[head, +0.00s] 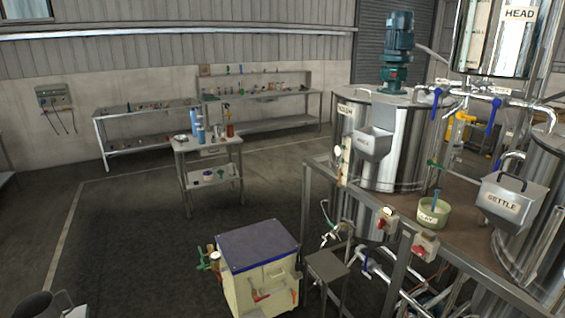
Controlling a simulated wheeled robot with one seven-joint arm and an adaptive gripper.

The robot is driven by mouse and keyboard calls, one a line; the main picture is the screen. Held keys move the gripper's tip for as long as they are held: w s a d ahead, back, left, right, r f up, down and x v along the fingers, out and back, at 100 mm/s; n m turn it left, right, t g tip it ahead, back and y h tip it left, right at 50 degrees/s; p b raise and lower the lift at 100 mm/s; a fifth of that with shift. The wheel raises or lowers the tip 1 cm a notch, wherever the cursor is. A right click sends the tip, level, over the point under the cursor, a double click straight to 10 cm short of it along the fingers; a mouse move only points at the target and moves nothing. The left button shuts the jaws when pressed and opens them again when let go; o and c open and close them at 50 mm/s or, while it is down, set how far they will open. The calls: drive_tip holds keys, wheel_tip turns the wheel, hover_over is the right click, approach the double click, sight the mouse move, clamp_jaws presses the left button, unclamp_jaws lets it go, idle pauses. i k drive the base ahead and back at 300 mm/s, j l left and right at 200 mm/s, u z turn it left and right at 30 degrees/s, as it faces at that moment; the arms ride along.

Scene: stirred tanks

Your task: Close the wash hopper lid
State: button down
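A second steel hopper (512,200), labelled SETTLE, is on the tank at the right edge. A dark handle shows on its top, and its lid looks down. My gripper is not in view.
A brown platform (465,235) with a green CLAY tub (433,213) lies below the hoppers. A cream cabinet (260,290) and small stool (327,266) stand in front. A small table (207,143) stands farther back. The floor at left is mostly clear.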

sight(384, 115)
drive_tip(key=i+j, duration=0.15)
drive_tip(key=i, duration=0.45)
drive_tip(key=i+j+z, duration=0.1)
drive_tip(key=i, duration=0.45)
